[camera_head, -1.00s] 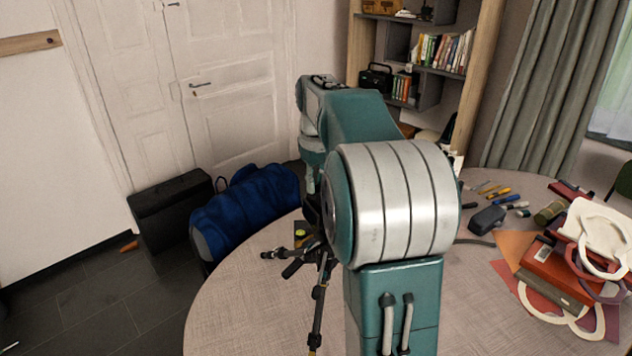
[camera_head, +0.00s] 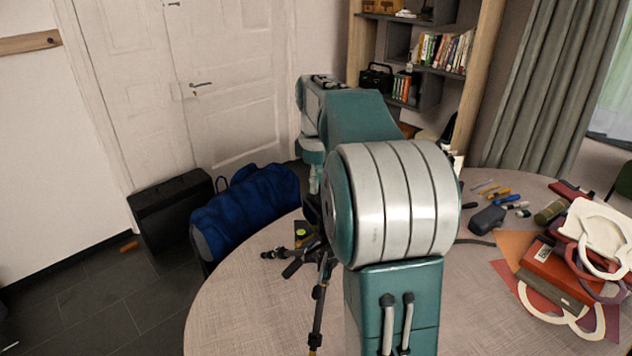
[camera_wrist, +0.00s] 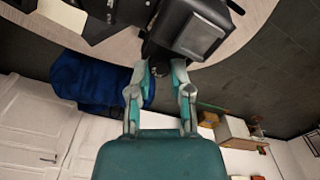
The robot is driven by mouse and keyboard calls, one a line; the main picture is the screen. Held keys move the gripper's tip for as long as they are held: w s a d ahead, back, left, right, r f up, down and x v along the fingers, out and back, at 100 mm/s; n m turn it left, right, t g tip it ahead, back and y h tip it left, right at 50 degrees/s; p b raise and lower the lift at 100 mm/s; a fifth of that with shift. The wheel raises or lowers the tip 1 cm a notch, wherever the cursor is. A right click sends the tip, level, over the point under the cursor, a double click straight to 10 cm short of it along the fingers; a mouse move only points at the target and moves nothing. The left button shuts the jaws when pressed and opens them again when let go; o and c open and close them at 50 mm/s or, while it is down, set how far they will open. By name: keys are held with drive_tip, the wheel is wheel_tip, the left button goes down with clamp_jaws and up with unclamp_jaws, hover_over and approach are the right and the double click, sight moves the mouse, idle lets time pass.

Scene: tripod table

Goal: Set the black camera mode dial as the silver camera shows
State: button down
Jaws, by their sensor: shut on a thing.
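The black camera (camera_wrist: 178,22) is at the top of the wrist view, with a grey panel on one side. My gripper (camera_wrist: 162,68) is shut at the camera's edge, on a small dark round part that looks like the mode dial (camera_wrist: 161,70). The dial's marks cannot be read. In the head view my arm hides the camera and most of the gripper. A tripod (camera_head: 318,300) shows below my arm at the table. I cannot make out the silver camera in either view.
The round table (camera_head: 240,310) has free room at its front left. Pouches and bags (camera_head: 560,265), a dark case (camera_head: 487,219) and pens lie on its right side. A blue bag (camera_head: 245,215) and a black case (camera_head: 170,212) stand beyond the table.

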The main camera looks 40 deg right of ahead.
idle(0.4)
drive_tip(key=c, duration=0.5)
unclamp_jaws()
drive_tip(key=shift+c, duration=0.2)
